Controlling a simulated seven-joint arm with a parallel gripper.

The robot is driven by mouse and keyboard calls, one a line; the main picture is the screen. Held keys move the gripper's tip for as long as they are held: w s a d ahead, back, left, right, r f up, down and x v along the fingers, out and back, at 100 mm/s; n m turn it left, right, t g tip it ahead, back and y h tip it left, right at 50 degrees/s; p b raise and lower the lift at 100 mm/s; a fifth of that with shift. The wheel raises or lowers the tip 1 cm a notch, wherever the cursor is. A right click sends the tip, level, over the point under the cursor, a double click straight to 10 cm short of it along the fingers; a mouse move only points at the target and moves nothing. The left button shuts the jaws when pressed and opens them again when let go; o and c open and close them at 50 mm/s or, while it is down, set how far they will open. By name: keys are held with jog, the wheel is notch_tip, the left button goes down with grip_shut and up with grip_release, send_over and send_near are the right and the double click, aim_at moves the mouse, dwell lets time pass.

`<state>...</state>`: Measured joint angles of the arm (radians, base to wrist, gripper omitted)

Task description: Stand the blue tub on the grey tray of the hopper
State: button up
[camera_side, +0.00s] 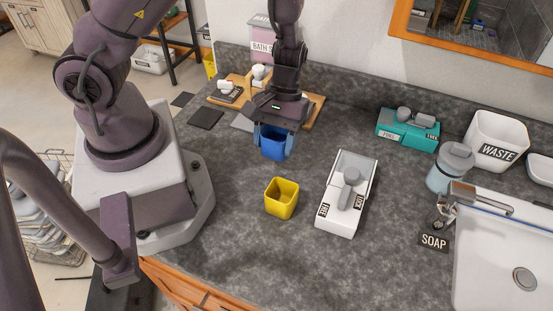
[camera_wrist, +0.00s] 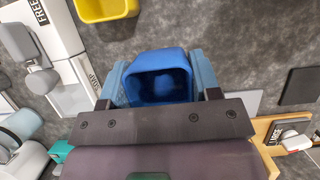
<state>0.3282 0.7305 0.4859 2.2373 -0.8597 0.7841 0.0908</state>
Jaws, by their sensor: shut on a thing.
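The blue tub (camera_side: 274,148) is held upright between the fingers of my gripper (camera_side: 275,135), left of the middle of the counter. The wrist view looks into the open top of the tub (camera_wrist: 160,78), with a pale blue finger of my gripper (camera_wrist: 160,92) on each side. How far the tub is above the counter is hard to tell. No part is clearly marked as the hopper. A light grey flat square (camera_side: 242,122) lies behind and left of my gripper, partly hidden by it; it also shows in the wrist view (camera_wrist: 245,101).
A yellow tub (camera_side: 282,200) stands in front of the blue one. A white unit with a grey lever (camera_side: 345,195) is to its right. A teal unit (camera_side: 408,130), soap bottle, waste bin (camera_side: 495,141) and sink lie farther right. A dark square (camera_side: 205,117) and wooden board (camera_side: 313,108) are behind.

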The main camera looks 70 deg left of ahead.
jog(key=shift+f, duration=2.5)
jog(key=shift+f, duration=0.1)
jog(key=o, duration=0.9)
jog(key=v, duration=1.2)
notch_tip(320, 180, up, 14)
jog(key=m+t, duration=0.4)
jog(key=m, duration=0.1)
send_over(276, 157)
jog(key=w+a, duration=0.1)
jog(key=a, duration=0.2)
jog(key=s+r+m+t+y, duration=0.2)
jog(key=s+r+m+t, duration=0.1)
jog(key=r, duration=0.4)
jog(key=s+t, duration=0.1)
jog(key=s, duration=0.1)
jog(key=shift+s+r+m+y, duration=0.3)
jog(key=shift+r+y, duration=0.05)
jog(key=shift+y, duration=0.05)
jog(key=shift+o, duration=0.5)
jog(key=shift+s+a+r+t, duration=0.15)
jog(key=shift+s+r+t, duration=0.2)
jog(key=shift+t, duration=0.05)
